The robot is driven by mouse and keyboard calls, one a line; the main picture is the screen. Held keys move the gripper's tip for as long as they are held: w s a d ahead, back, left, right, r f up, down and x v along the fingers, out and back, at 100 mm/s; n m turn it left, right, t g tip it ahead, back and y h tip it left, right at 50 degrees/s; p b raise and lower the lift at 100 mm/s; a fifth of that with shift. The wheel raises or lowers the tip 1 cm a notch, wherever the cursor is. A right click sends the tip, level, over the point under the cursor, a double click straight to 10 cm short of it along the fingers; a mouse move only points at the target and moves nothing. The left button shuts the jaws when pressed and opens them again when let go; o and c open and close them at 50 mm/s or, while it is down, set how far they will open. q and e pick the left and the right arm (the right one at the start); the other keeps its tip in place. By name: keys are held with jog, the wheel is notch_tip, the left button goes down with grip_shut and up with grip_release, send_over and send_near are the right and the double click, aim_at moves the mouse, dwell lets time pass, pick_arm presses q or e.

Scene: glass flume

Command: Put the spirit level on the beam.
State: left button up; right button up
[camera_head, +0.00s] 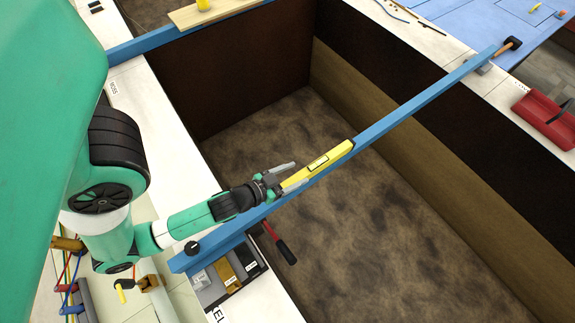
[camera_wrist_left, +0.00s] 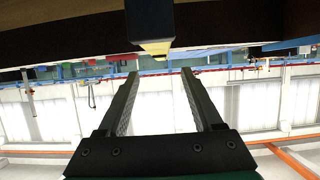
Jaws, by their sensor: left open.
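The yellow spirit level (camera_head: 325,162) lies lengthwise along the long blue beam (camera_head: 405,112), resting on it. The beam spans the pit diagonally from lower left to upper right. My left gripper (camera_head: 290,176) is open at the near, lower-left end of the level, above the beam. In the left wrist view the fingers (camera_wrist_left: 160,85) stand apart with nothing between them. There the level's yellow end (camera_wrist_left: 155,47) and the dark beam (camera_wrist_left: 150,20) show just beyond the fingertips. My right gripper is in neither view.
A tray of small compartments (camera_head: 228,277) and a red-handled tool (camera_head: 282,248) are by the beam's near end. A second blue beam (camera_head: 150,42) bears a wooden board (camera_head: 225,9) at the top left. The pit is open below.

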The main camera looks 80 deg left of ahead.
pick_arm(q)
jog(key=shift+b+v, duration=0.5)
jog(key=shift+v, duration=0.7)
jog(key=shift+s+d+r, duration=0.1)
jog(key=shift+s+r, duration=0.05)
jog(key=shift+s, duration=0.1)
jog(key=w+d+r+m+t, duration=0.1)
jog(key=w+r+t, duration=0.3)
jog(key=w+r, duration=0.75)
jog(key=w+d+r+t, duration=0.1)
jog(key=w+r+t, duration=0.2)
jog(key=w+r, duration=0.85)
jog(key=s+d+r+m+t+h, duration=0.2)
jog(key=d+r+t, duration=0.1)
jog(key=r, duration=0.9)
jog(key=s+d+r+m+t+h, duration=0.1)
jog(key=d+r+t+h, duration=0.1)
jog(key=r, duration=1)
jog(key=s+d+r+m+t+h, duration=0.2)
jog(key=d+r, duration=0.4)
jog(key=r, duration=0.7)
jog(key=shift+s+d+m+t+h, duration=0.35)
jog(key=shift+t+h, duration=0.45)
jog(key=shift+h, duration=0.4)
